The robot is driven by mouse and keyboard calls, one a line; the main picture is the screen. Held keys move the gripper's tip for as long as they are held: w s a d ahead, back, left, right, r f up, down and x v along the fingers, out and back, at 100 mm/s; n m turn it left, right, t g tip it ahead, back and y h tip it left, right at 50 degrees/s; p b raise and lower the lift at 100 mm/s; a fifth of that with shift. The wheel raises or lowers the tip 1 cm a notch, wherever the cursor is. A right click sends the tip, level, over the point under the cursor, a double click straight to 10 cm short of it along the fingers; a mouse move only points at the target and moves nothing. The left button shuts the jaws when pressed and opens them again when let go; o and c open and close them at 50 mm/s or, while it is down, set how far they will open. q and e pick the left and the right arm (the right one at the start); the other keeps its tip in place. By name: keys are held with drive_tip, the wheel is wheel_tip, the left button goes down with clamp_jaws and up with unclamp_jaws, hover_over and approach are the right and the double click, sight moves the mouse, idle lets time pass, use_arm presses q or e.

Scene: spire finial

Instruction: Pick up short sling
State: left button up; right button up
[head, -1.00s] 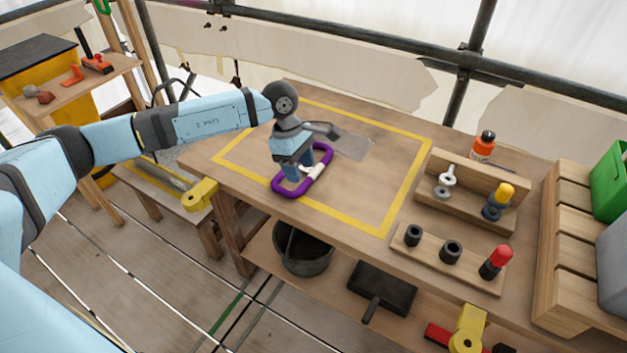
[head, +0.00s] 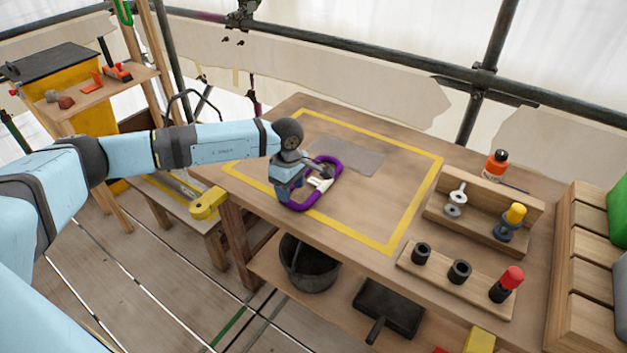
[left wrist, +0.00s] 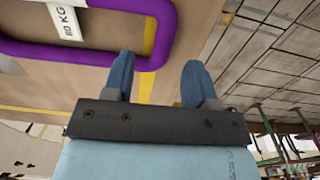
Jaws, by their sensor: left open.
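My left gripper (head: 285,194) is at the loop's near left end, fingers pointing down. In the left wrist view its two fingers (left wrist: 158,68) are apart. One finger overlaps the loop's corner and the other is outside it. I cannot tell whether they touch the loop. My right gripper is not in view.
A grey sheet (head: 350,157) lies behind the sling. Wooden holders (head: 455,282) with dark rings and a red-topped piece stand at the right, near an orange bottle (head: 496,164). A black bucket (head: 308,264) is on the shelf below. The table's front middle is clear.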

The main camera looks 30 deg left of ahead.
use_arm(q)
drive_tip(key=f, duration=0.4)
drive_tip(key=shift+s+f, duration=0.2)
drive_tip(key=shift+f, duration=0.05)
clamp_jaws()
drive_tip(key=shift+r, duration=0.2)
